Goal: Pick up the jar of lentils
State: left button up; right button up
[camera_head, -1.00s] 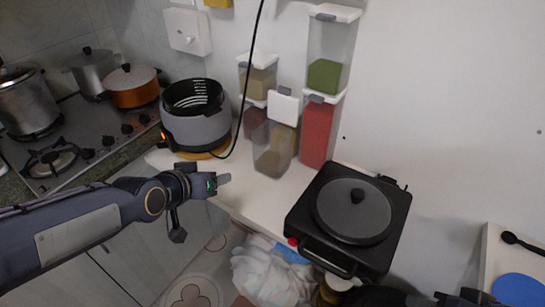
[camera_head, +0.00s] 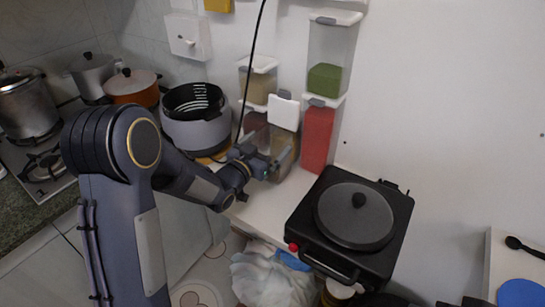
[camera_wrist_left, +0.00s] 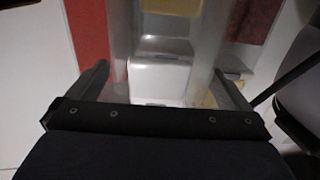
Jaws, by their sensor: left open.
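A clear jar with a white lid and brownish-tan contents (camera_head: 284,143) stands at the front of the jar group on the white counter. It may hold the lentils, but I see no label. My left gripper (camera_head: 266,167) reaches this jar from the left and partly covers its lower part. In the left wrist view, my open left gripper (camera_wrist_left: 165,88) has a finger on each side of the clear jar, with its white lid (camera_wrist_left: 160,78) between them. I cannot tell whether the fingers touch the jar. My right gripper is not in view.
A red-filled jar (camera_head: 317,138) stands close on the right, with a green-filled jar (camera_head: 324,78) above it. A tan-filled jar (camera_head: 258,85) is behind. A grey cooker (camera_head: 195,132) and hanging black cable are left. A black hotplate (camera_head: 311,218) with a lidded pan stands in front.

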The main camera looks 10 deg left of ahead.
aim_at(280, 131)
pick_arm(q)
jog(key=x, duration=0.3)
jog(key=shift+w, duration=0.15)
jog(key=shift+c, duration=0.3)
jog(key=c, duration=1.2)
jog(key=shift+r, duration=0.15)
jog(key=shift+c, duration=0.7)
jog(key=shift+a+r, duration=0.1)
